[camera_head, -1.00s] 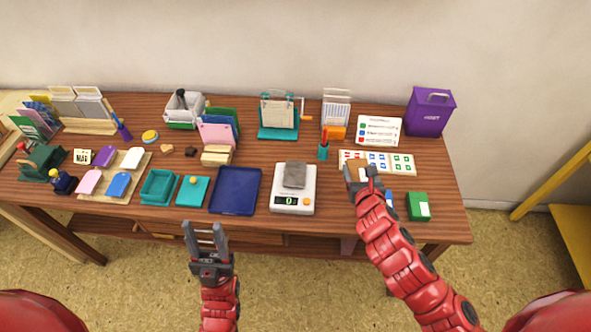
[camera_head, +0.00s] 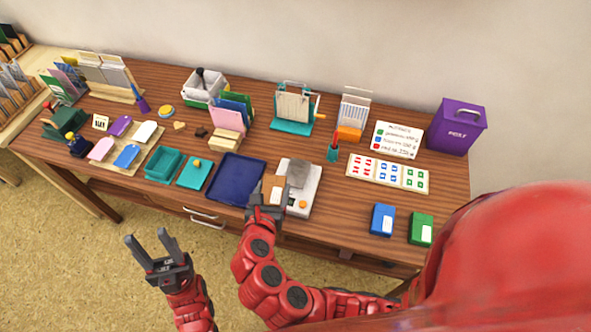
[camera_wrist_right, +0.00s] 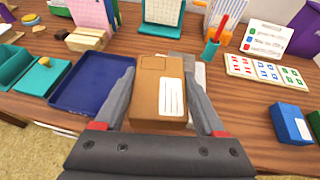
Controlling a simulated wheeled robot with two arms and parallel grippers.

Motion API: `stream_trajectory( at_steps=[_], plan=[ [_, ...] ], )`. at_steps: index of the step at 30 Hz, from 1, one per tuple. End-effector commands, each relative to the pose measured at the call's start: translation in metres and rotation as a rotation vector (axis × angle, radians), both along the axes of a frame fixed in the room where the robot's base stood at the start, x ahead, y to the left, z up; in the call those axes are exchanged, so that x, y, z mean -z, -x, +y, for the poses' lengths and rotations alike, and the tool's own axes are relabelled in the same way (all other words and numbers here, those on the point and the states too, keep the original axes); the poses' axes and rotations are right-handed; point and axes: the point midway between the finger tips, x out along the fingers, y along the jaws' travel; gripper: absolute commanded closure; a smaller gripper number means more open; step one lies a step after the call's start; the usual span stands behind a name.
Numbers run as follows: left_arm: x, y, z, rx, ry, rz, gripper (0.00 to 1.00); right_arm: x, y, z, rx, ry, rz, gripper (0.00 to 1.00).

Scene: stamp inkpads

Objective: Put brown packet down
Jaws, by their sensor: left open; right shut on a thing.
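The brown packet (camera_wrist_right: 158,88), a box with a white lined label, is between the fingers of my right gripper (camera_wrist_right: 163,100) in the right wrist view. My right gripper is shut on it. In the head view the packet (camera_head: 271,187) is between the navy tray (camera_head: 237,180) and the white scale (camera_head: 300,204), overlapping the scale's left part. I cannot tell whether it touches the scale. A grey item (camera_head: 299,174) is on the scale's plate. My left gripper (camera_head: 152,242) is open and empty in front of the table.
A blue box (camera_head: 382,219) and a green box (camera_head: 421,228) stand at the table's right front. Behind are a teal pen cup (camera_head: 333,153) and a card with coloured marks (camera_head: 388,173). The navy tray (camera_wrist_right: 91,83) is empty.

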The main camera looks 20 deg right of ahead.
Motion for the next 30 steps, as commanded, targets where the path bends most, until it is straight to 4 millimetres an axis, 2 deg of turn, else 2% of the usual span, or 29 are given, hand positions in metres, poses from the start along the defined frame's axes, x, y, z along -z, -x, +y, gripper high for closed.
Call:
stream_trajectory(
  at_steps=[1, 4, 6, 9, 11, 18, 22, 26, 30],
  plan=[
    [-0.002, 0.0, 0.0, 0.0, 0.0, 0.0, 0.5, 0.001, 0.015, 0.002, 0.027, 0.0, 0.003, 0.96],
    [-0.003, 0.0, 0.0, 0.0, 0.0, 0.0, 0.5, 0.002, 0.038, -0.002, 0.089, 0.001, 0.002, 0.96],
    [-0.003, 0.0, 0.0, 0.0, 0.0, 0.0, 0.5, 0.001, 0.048, -0.005, 0.118, 0.002, -0.001, 0.96],
    [-0.001, 0.0, 0.0, 0.0, 0.0, 0.0, 0.5, 0.002, 0.05, -0.011, 0.142, 0.002, -0.006, 0.96],
    [0.002, 0.0, 0.0, 0.0, 0.0, 0.0, 0.5, 0.003, 0.045, -0.017, 0.151, 0.001, -0.007, 0.96],
    [0.019, 0.0, 0.0, 0.0, 0.0, 0.0, 0.5, 0.009, 0.002, -0.042, 0.151, 0.002, -0.011, 0.96],
    [0.028, 0.0, 0.0, 0.0, 0.0, 0.0, 0.5, 0.011, -0.015, -0.053, 0.151, 0.005, -0.009, 0.96],
    [0.029, 0.0, 0.0, 0.0, 0.0, 0.0, 0.5, 0.012, -0.038, -0.068, 0.152, 0.004, -0.006, 0.96],
    [0.017, 0.0, 0.0, 0.0, 0.0, -0.001, 0.5, 0.011, -0.061, -0.08, 0.15, 0.001, -0.003, 0.96]
  ],
)
